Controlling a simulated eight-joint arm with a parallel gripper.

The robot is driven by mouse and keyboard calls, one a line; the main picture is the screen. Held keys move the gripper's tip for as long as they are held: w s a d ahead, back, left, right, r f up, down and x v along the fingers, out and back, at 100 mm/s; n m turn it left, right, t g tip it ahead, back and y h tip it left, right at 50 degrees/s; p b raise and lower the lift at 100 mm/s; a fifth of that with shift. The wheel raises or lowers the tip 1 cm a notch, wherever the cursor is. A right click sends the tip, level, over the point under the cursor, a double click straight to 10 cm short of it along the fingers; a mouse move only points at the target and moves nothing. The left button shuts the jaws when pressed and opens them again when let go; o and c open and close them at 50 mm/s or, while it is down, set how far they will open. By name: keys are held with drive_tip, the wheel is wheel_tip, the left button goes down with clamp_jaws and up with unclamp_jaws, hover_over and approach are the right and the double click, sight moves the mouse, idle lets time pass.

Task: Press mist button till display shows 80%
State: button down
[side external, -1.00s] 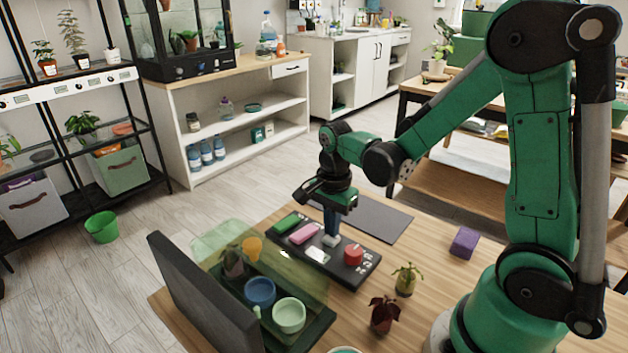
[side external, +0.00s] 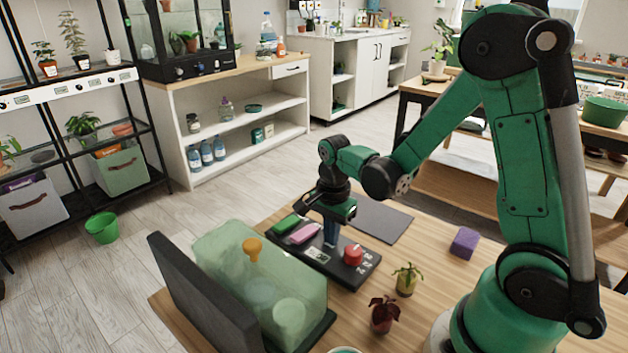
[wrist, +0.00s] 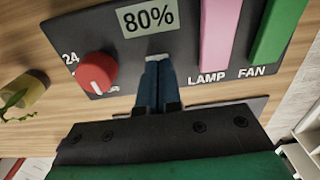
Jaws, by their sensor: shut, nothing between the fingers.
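The dark control panel (side external: 343,278) lies on the wooden table; it also shows in the wrist view (wrist: 190,40). Its display (wrist: 148,18) reads 80%. My gripper (wrist: 158,62) is shut and empty, its fingertips down at the panel just below the display in the wrist view. In the side view my gripper (side external: 330,243) stands upright over the same spot. The fingertips cover the white mist button, so I cannot tell whether it is pressed. The green-tinted terrarium cover (side external: 255,275) is cloudy, and the pots inside are faint.
A red knob (wrist: 97,72), a pink lamp switch (wrist: 215,35) and a green fan switch (wrist: 275,30) flank the fingers on the panel. Two small potted plants, one yellow (side external: 406,283) and one dark red (side external: 383,315), stand in front. A purple block (side external: 465,242) lies to the right.

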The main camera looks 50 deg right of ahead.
drive_tip(key=shift+f, duration=0.15)
wheel_tip(320, 180, up, 14)
idle(0.6)
idle(0.5)
drive_tip(key=s+a+f+n+t, duration=0.1)
drive_tip(key=s+a+n+t, duration=0.2)
drive_tip(key=n, duration=1.5)
drive_tip(key=a+t, duration=0.3)
drive_tip(key=t, duration=0.1)
drive_tip(key=shift+a+f, duration=0.15)
drive_tip(key=shift+f, duration=0.15)
